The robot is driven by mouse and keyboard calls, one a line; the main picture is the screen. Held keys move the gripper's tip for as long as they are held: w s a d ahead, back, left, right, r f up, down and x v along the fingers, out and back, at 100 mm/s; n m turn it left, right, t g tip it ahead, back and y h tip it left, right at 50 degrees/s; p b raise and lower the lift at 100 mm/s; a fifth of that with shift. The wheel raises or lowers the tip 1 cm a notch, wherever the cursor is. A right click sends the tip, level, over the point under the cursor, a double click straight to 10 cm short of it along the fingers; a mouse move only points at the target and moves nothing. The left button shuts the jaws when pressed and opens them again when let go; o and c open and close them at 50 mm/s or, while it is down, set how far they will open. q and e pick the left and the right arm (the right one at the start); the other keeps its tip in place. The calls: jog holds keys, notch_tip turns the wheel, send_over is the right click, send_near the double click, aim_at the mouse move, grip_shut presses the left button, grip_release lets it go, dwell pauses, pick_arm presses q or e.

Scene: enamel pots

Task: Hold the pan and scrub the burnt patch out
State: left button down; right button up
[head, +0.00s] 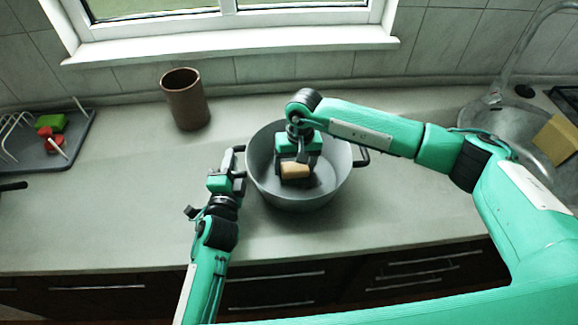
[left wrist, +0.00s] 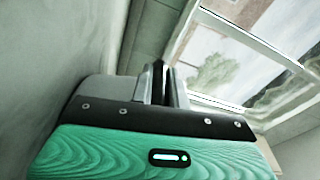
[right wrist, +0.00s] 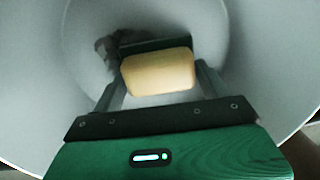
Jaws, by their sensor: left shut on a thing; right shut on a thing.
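The pan (head: 290,200) is a deep grey pot on the worktop with a dark handle at each side. My left gripper (head: 239,168) is shut on its left handle (head: 238,150); the left wrist view shows the fingers close together but little of the pan. My right gripper (head: 297,162) reaches down inside the pan, shut on a tan sponge (head: 295,171) with a dark green side. In the right wrist view the sponge (right wrist: 158,73) is over the pan's floor. A dark, ragged burnt patch (right wrist: 108,50) shows beside it, partly hidden by the sponge.
A brown crock (head: 187,103) stands behind the pan to the left. A grey drying tray (head: 75,148) with red and green items is at the far left. A sink (head: 490,118) with a tap and a tan block (head: 556,139) is at the right. The front worktop is clear.

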jog(key=shift+d, duration=3.2)
jog(key=shift+a+f, duration=0.1)
jog(key=shift+a, duration=4.05)
jog(key=shift+w, duration=1.05)
jog(key=shift+d, duration=4.2)
jog(key=shift+a+f, duration=0.1)
jog(key=shift+a, duration=4.15)
